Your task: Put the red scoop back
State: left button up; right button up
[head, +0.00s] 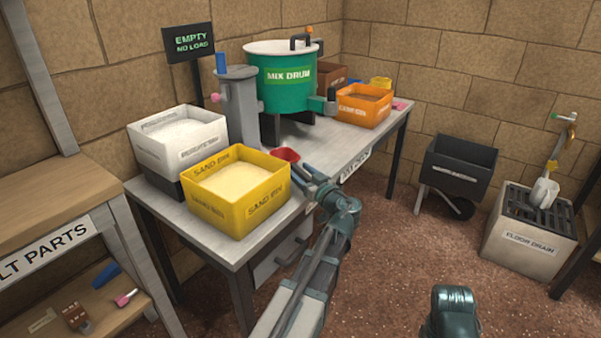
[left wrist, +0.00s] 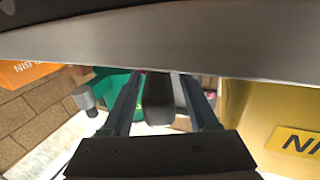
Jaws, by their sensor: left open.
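The red scoop (head: 285,155) is on the workbench by the right corner of the yellow sand bin (head: 237,190). My left gripper (head: 302,172) is open just in front of the scoop, at the bench's front edge. In the left wrist view, its two fingers (left wrist: 165,100) stand apart with a dark upright piece (left wrist: 158,102) between them. I cannot tell whether that piece is the scoop's handle or whether the fingers touch it. The gripper hides part of the scoop. My right gripper is out of view.
The green mix drum (head: 283,82) stands behind the scoop and an orange bin (head: 364,106) to its right. A white bin (head: 178,140) stands left of the sand bin. A dark cart (head: 458,168) and the floor drain box (head: 528,235) stand on the floor to the right.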

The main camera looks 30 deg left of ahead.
pick_arm(q)
jog(key=shift+r, duration=0.2)
jog(key=v, duration=1.2)
jog(key=shift+f, duration=0.1)
jog(key=s+d+f+m+g+h, duration=0.2)
jog(key=s+d+f+m+h, duration=0.2)
jog(key=d+f, duration=0.3)
jog(key=s+d+f+m+g+h, duration=0.3)
jog(key=s+d+f+m+h, duration=0.2)
jog(key=f, duration=0.5)
jog(key=s+d+f+m+g+h, duration=0.1)
jog(key=s+d+f+m+h, duration=0.1)
jog(key=d, duration=0.5)
jog(key=s+d+f+m+g+h, duration=0.2)
jog(key=s+d+f+m+h, duration=0.1)
jog(key=s+d+m, duration=0.2)
jog(key=shift+s+d+m+h, duration=0.3)
jog(key=shift+s+d+h, duration=0.1)
jog(key=shift+s+d, duration=0.65)
